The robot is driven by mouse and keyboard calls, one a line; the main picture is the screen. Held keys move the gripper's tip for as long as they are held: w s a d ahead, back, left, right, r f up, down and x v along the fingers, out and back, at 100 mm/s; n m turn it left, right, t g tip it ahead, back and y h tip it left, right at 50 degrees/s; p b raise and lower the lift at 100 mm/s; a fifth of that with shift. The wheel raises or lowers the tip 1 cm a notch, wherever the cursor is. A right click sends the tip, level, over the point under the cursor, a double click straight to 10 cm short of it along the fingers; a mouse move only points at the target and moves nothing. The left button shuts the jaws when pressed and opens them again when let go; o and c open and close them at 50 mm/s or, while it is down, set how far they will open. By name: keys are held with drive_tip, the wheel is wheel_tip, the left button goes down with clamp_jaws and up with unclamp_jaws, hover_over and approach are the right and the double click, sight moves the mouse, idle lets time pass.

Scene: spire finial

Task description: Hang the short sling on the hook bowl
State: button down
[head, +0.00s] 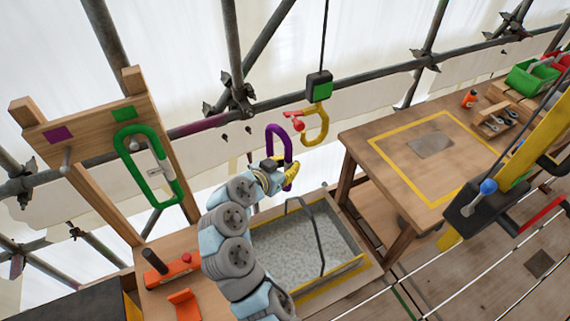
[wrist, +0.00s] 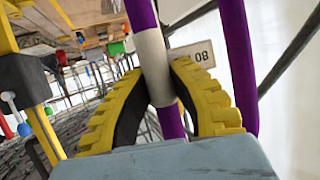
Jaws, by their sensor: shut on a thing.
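The purple sling (head: 287,148), a narrow upright loop, is in my gripper (head: 290,175). In the wrist view the yellow fingers (wrist: 172,105) are shut on the pale sleeve of one strand of the purple sling (wrist: 237,60). A tag with digits shows beside the sleeve. The yellow hook (head: 322,128) hangs from a cable under a black and green block (head: 319,86). A red latch (head: 294,119) shows at its left. The sling's top is just left of the hook in the head view; I see no clear contact, and depth is hard to judge.
A green sling (head: 150,165) hangs on the wooden rack at left; the peg (head: 66,160) under the purple patch is bare. A gravel tray (head: 300,250) with a dark bail lies below. A wooden table (head: 385,145) with a yellow outline stands right. Scaffold tubes run behind.

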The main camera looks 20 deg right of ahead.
drive_tip(key=shift+w+d+p, duration=0.85)
drive_tip(key=shift+d+p, duration=2.2)
drive_tip(key=shift+d, duration=1.5)
wheel_tip(320, 180, down, 7)
drive_tip(key=d+b, duration=0.1)
drive_tip(key=b, duration=0.5)
drive_tip(key=shift+w+d+b, duration=0.15)
drive_tip(key=shift+d+b, duration=0.05)
drive_tip(key=shift+b, duration=0.1)
drive_tip(key=c, duration=1)
unclamp_jaws()
drive_tip(key=shift+a, duration=0.1)
drive_tip(key=shift+v, duration=5.95)
